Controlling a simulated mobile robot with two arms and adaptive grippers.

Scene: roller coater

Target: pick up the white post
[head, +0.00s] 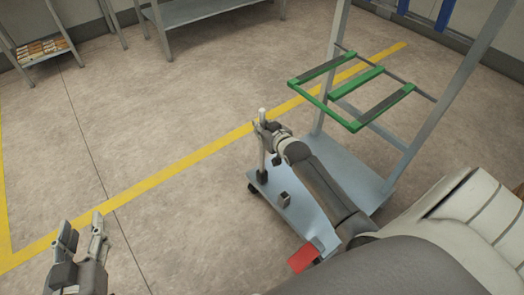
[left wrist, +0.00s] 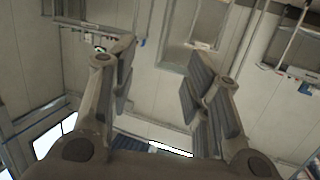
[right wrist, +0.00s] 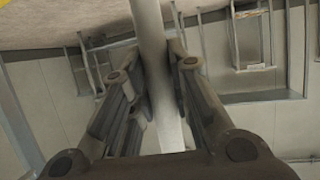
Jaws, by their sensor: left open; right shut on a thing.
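The white post (head: 262,156) stands upright on the blue-grey base of a wheeled cart, near its far left corner. My right gripper (head: 268,129) is at the upper part of the post, just below its top. In the right wrist view the post (right wrist: 150,50) runs between the fingers of my right gripper (right wrist: 157,92), which are shut on it. My left gripper (head: 83,236) is open and empty above the floor at the lower left. In the left wrist view its fingers (left wrist: 160,90) are wide apart with nothing between them.
The cart base (head: 300,205) carries a tall grey frame with a green-edged rack (head: 355,85) at the right. A small metal block (head: 284,199) and a red piece (head: 302,258) are near my right arm. The floor left of the cart is clear. Shelves (head: 200,15) stand at the back.

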